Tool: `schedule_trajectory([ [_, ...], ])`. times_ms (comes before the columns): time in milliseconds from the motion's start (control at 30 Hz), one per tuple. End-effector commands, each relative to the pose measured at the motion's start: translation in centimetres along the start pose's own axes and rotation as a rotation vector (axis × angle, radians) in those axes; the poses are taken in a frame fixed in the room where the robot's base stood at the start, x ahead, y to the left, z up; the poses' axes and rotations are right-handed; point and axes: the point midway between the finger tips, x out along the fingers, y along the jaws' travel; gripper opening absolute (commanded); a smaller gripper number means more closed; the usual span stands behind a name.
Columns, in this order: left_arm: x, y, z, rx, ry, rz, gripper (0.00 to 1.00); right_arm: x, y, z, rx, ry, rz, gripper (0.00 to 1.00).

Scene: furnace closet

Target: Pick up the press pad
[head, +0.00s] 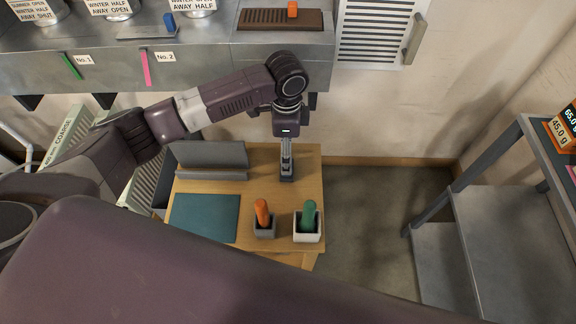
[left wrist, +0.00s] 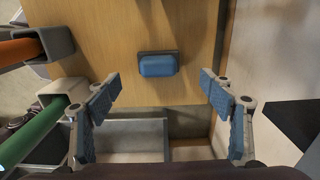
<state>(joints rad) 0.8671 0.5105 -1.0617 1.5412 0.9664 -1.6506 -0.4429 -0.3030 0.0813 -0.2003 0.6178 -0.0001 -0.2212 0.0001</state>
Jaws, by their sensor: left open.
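The press pad (left wrist: 158,65) appears as a small blue block with a dark grey backing on the wooden table in the left wrist view. It lies between the lines of my left gripper's fingers, a little beyond the fingertips, and nothing holds it. My left gripper (left wrist: 160,93) is open and empty, with blue-padded fingers spread wider than the block. In the head view my left gripper (head: 286,165) points straight down over the table's far right part and largely covers the pad. My right gripper is not in view.
The wooden table (head: 265,195) also bears a grey holder (head: 210,155), a teal mat (head: 205,218), an orange handle (head: 262,212) in a grey cup and a green handle (head: 309,216) in a white cup. A metal ledge (head: 200,48) runs behind. Open floor (head: 365,210) lies to the right.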

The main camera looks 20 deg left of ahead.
Motion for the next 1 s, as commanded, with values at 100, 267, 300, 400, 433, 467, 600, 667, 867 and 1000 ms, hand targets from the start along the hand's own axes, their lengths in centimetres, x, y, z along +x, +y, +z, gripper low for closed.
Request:
schedule_trajectory([
  [100,1.3,0.1,0.0,0.000,-0.001,0.001,0.75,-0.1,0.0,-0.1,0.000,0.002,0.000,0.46],
  [267,3.5,0.1,0.0,-0.001,-0.002,0.002,0.75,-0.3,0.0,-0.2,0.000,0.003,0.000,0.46],
  [300,4.1,0.2,0.0,0.000,-0.001,0.002,0.75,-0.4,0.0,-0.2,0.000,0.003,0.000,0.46],
  [400,5.5,0.1,0.0,0.001,0.000,0.001,0.75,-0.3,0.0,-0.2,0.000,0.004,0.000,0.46],
  [433,5.8,0.1,0.0,0.000,-0.001,0.000,0.75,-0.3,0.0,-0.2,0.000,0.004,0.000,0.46],
  [467,6.0,0.1,0.0,0.000,-0.001,0.000,0.75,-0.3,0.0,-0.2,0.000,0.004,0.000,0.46],
  [600,6.4,0.1,0.0,0.001,0.000,-0.002,0.75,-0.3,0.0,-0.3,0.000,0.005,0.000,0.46],
  [667,6.4,0.1,0.0,0.001,0.000,-0.002,0.75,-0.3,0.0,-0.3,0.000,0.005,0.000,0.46],
  [867,6.4,0.1,0.0,0.001,0.000,-0.002,0.61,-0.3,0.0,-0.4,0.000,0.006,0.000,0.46],
  [1000,6.4,0.1,0.0,0.001,0.000,-0.002,0.46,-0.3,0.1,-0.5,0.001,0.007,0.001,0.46],
])
